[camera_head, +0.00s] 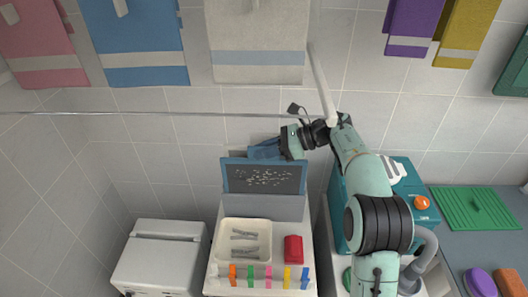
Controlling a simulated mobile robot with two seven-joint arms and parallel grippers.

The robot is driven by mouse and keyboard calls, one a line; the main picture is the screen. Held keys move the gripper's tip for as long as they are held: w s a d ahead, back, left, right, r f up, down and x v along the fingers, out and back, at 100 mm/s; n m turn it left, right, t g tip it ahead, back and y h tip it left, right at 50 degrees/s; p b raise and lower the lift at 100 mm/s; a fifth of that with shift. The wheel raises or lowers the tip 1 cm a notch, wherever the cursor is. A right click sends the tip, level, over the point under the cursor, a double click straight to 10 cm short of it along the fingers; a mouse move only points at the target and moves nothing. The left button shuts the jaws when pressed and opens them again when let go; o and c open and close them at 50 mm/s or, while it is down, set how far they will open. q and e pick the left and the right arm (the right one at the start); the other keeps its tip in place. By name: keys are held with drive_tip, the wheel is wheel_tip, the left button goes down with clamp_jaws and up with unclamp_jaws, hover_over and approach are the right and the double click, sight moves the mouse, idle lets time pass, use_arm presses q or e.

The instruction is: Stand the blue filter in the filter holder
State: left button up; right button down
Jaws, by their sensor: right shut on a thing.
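The blue filter (263,178) is a flat panel with a blue frame and a dark face flecked with white. It shows in the middle of the head view. A blue part (264,152) sticks up behind its top edge. My right gripper (284,149) is shut at that blue part, on the filter's upper right side. A plain grey block (264,208), which looks like the filter holder, is directly below the filter. I cannot tell whether the filter's lower edge is in it or only in front of or above it. My left gripper is out of view.
A cream tray (217,252) with grey clips, a red block (293,249) and a row of coloured pegs (268,276) are nearer. A white box (160,258) stands left, a teal machine (402,187) right. Towels (130,40) hang above; a thin rail (150,114) crosses the wall.

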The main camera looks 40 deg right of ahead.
drive_tip(key=c, duration=1.1)
unclamp_jaws()
drive_tip(key=p+v, duration=0.1)
drive_tip(key=v, duration=1.1)
drive_tip(key=shift+f, duration=0.1)
